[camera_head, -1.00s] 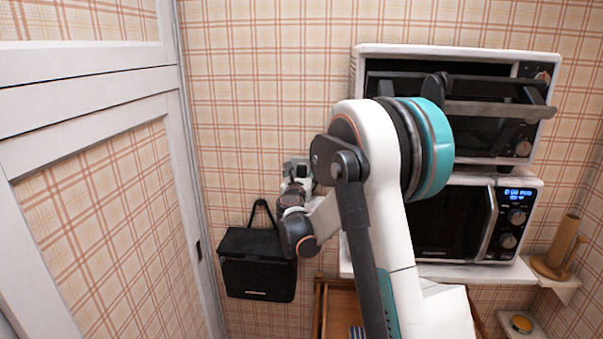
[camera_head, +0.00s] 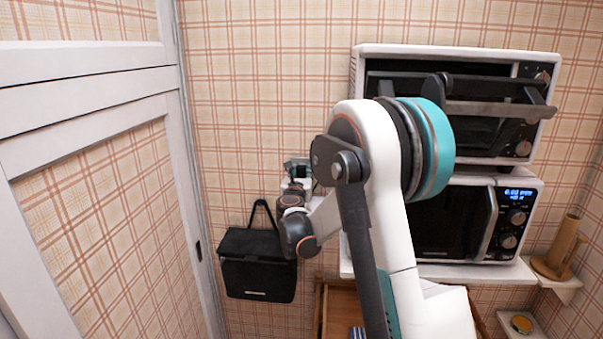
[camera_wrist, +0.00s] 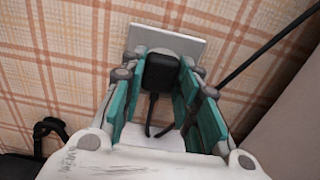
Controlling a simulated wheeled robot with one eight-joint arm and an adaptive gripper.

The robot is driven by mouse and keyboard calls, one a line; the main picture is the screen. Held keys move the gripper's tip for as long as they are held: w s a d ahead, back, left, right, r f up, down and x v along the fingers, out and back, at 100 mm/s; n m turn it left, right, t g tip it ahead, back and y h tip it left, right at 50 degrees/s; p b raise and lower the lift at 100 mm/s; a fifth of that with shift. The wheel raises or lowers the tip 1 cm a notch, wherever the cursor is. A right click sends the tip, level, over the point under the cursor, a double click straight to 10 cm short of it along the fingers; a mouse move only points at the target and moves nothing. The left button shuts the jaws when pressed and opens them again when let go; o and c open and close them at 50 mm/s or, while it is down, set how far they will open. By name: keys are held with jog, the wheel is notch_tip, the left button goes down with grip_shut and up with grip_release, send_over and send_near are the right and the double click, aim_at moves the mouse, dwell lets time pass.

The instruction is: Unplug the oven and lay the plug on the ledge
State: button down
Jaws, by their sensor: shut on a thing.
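The black plug (camera_wrist: 160,73) sits between my gripper's teal finger pads (camera_wrist: 160,88) in the wrist view, in front of the white wall socket plate (camera_wrist: 178,42). My gripper is shut on the plug. I cannot tell whether its pins are still in the socket. A black cord hangs below the plug. In the head view my gripper (camera_head: 298,170) is near the wall, left of the appliances, and my arm hides the socket. The oven (camera_head: 440,68) sits on top of the microwave (camera_head: 443,222). The white ledge (camera_head: 347,268) runs under the microwave.
A black bag (camera_head: 257,265) hangs on the wall below my gripper. A wooden drawer or box (camera_head: 336,310) is under the ledge. A wooden holder (camera_head: 558,250) stands at the right. A white door (camera_head: 90,80) is at the left. A dark cable (camera_wrist: 245,65) crosses the wrist view.

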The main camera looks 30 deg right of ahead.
jog(key=v, duration=0.6)
dwell(1.2)
